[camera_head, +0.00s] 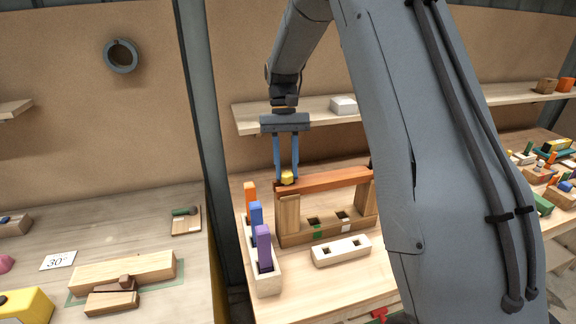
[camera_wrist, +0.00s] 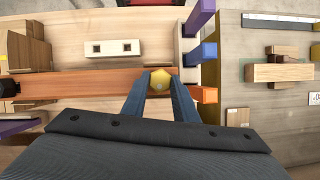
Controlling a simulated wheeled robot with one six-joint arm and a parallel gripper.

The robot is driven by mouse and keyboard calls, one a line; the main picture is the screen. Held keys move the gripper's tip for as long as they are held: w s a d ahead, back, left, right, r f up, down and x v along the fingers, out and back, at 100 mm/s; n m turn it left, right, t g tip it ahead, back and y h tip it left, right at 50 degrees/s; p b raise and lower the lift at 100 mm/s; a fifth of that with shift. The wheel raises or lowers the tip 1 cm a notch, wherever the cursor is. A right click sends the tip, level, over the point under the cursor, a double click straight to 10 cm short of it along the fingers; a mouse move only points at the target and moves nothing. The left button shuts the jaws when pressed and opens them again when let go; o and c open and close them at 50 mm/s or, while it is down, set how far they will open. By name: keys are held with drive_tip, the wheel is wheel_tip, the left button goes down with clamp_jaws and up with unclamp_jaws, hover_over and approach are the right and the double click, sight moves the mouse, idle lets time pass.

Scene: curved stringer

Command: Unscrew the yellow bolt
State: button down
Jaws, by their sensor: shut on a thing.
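The yellow bolt (camera_head: 287,177) sits at the left end of the reddish-orange bar (camera_head: 335,180), which lies across two upright wooden blocks. My gripper (camera_head: 286,178) reaches down from above, with its two blue fingers on either side of the bolt. In the wrist view the yellow bolt head (camera_wrist: 160,80) shows between the fingertips, and my gripper (camera_wrist: 160,82) is shut on it. The bar (camera_wrist: 85,86) runs left from the bolt in that view. The bolt's shank is hidden.
A pale holder (camera_head: 266,275) with orange, blue and purple pegs stands left of the frame. A white block with two holes (camera_head: 341,251) lies in front. A shelf (camera_head: 250,122) runs behind. A dark post (camera_head: 203,120) stands left, near the side table (camera_head: 110,225).

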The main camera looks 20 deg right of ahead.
drive_tip(key=shift+a+r+n+h+p, duration=0.2)
drive_tip(key=shift+n+h+p, duration=0.2)
drive_tip(key=shift+n, duration=0.7)
drive_tip(key=n+h, duration=0.1)
drive_tip(key=n, duration=0.2)
drive_tip(key=shift+n+h, duration=0.3)
drive_tip(key=shift+n, duration=0.1)
drive_tip(key=c, duration=1.3)
unclamp_jaws()
drive_tip(key=shift+c, duration=0.2)
drive_tip(key=v, duration=1.2)
drive_tip(key=s+d+f+m+t+y, duration=0.15)
drive_tip(key=s+f+t, duration=0.35)
drive_tip(key=s, duration=0.7)
drive_tip(key=s+d+f+m+t, duration=0.1)
drive_tip(key=s+f+m+t, duration=0.15)
drive_tip(key=s+f, duration=0.7)
wheel_tip(320, 180, down, 11)
drive_tip(key=s+g+b, duration=0.1)
drive_tip(key=b, duration=1)
drive_tip(key=shift+s+a+b, duration=0.2)
drive_tip(key=shift+a+b, duration=0.05)
drive_tip(key=shift+b, duration=0.15)
